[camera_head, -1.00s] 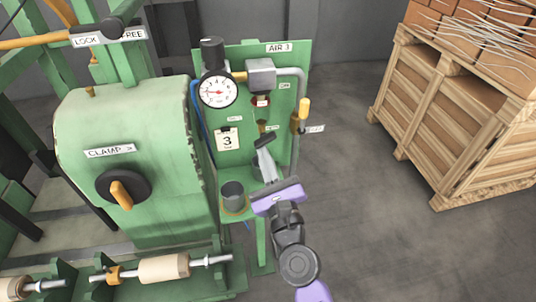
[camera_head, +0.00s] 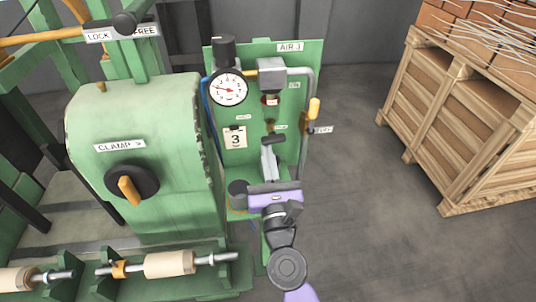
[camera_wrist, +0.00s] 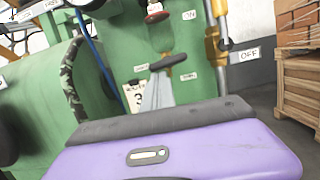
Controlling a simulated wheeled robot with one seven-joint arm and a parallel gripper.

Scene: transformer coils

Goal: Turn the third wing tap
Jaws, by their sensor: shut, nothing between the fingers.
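The green AIR 3 board (camera_head: 290,47) carries a yellow-handled tap (camera_head: 314,108) on the grey pipe at its right side, with the handle pointing up. An OFF label (camera_head: 322,129) sits beside it. In the wrist view the tap's brass body (camera_wrist: 213,45) shows at the upper right, next to the OFF label (camera_wrist: 249,55). My gripper (camera_head: 272,139) is shut and empty in front of the board, to the left of and below the tap, apart from it. Its dark tip also shows in the wrist view (camera_wrist: 168,62), below a brass fitting that it partly covers.
A pressure gauge (camera_head: 228,88) and a tag reading 3 (camera_head: 235,138) are on the board's left. A grey cup (camera_head: 238,193) stands on the ledge left of my gripper. The green CLAMP housing (camera_head: 150,105) is further left. A wooden crate (camera_head: 440,110) stands right, with clear floor between.

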